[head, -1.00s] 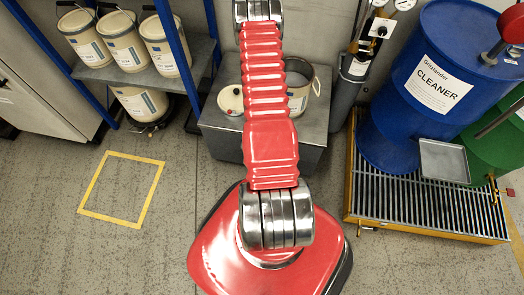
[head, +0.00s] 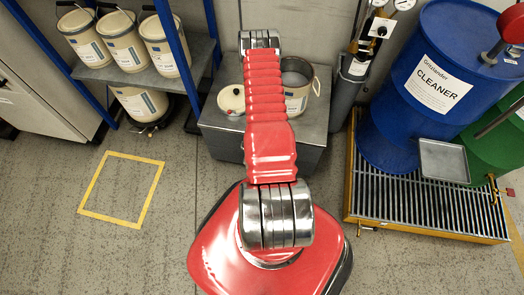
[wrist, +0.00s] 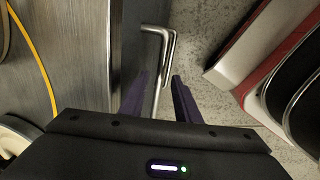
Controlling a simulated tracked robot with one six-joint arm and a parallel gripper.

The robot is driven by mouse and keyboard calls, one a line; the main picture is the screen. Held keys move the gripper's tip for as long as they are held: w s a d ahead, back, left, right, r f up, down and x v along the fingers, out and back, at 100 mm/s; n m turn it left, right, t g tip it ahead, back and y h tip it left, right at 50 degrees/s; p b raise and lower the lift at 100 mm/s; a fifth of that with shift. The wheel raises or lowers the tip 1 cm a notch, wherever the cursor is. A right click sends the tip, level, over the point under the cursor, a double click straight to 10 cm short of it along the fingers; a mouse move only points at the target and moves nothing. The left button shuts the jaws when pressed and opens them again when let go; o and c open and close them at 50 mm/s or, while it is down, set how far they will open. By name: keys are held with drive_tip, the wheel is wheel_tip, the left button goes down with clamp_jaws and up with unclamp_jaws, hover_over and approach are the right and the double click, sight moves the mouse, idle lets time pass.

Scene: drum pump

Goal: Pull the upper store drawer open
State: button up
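A bent bright metal bar handle (wrist: 168,42) shows in the wrist view beside a grey metal face (wrist: 85,50). My gripper (wrist: 160,98) has its two dark purple fingers apart, with the lower part of the handle between them. A gap shows beside the handle, and I cannot tell whether either finger touches it. In the head view a grey metal cabinet (head: 222,135) stands behind my red arm. My gripper is not visible there, and I cannot make out the drawer fronts.
A cream pot (head: 297,95) and a lidded cream container (head: 231,99) stand on the cabinet. A blue rack with cream buckets (head: 124,42) is at left. A blue drum (head: 428,75) stands on a grated pallet (head: 405,205) at right. Floor around the yellow square (head: 122,188) is clear.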

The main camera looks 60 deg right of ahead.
drive_tip(key=shift+d+f, duration=0.15)
drive_tip(key=shift+f, duration=0.55)
drive_tip(key=shift+c, duration=0.5)
clamp_jaws()
